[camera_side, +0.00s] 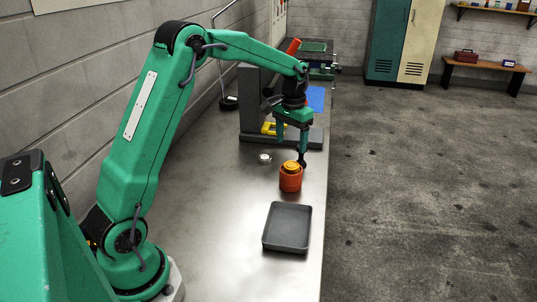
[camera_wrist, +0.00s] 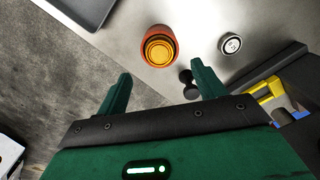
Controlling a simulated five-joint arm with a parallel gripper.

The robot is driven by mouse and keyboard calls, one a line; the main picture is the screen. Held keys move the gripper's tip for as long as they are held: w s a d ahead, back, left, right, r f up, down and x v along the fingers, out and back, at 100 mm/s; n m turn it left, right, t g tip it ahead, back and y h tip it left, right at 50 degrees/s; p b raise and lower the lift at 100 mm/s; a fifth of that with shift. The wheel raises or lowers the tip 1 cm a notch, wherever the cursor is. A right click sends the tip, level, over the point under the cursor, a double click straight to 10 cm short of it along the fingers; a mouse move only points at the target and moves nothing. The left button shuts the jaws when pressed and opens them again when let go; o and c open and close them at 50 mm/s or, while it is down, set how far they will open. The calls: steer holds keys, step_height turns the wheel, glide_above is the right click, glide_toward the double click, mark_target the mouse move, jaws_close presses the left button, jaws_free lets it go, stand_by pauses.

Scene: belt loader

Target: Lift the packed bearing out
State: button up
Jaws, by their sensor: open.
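An orange cup (camera_side: 290,183) stands upright on the metal bench, with nested yellow-orange round parts (camera_side: 291,167) at its top; the cup also shows in the wrist view (camera_wrist: 173,58), with the round parts (camera_wrist: 159,50) inside its rim. I cannot tell whether a bearing is among them. A small silver round piece (camera_side: 265,158) lies left of the cup in the side view and right of it in the wrist view (camera_wrist: 230,43). My gripper (camera_side: 292,146) is open and empty above and just behind the cup; its fingers also show apart in the wrist view (camera_wrist: 161,71).
An empty dark tray (camera_side: 287,227) lies on the bench in front of the cup. A grey stand (camera_side: 252,112) with a yellow part (camera_side: 270,128) is behind. A small black knobbed piece (camera_wrist: 189,84) is beside the cup. The bench's right edge drops to the floor.

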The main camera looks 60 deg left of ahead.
mark_target(290, 166)
steer(key=shift+f, duration=1.35)
steer(key=shift+d+f, duration=0.1)
steer(key=shift+f, duration=2.5)
steer(key=c, duration=1.1)
steer(key=shift+r, duration=0.1)
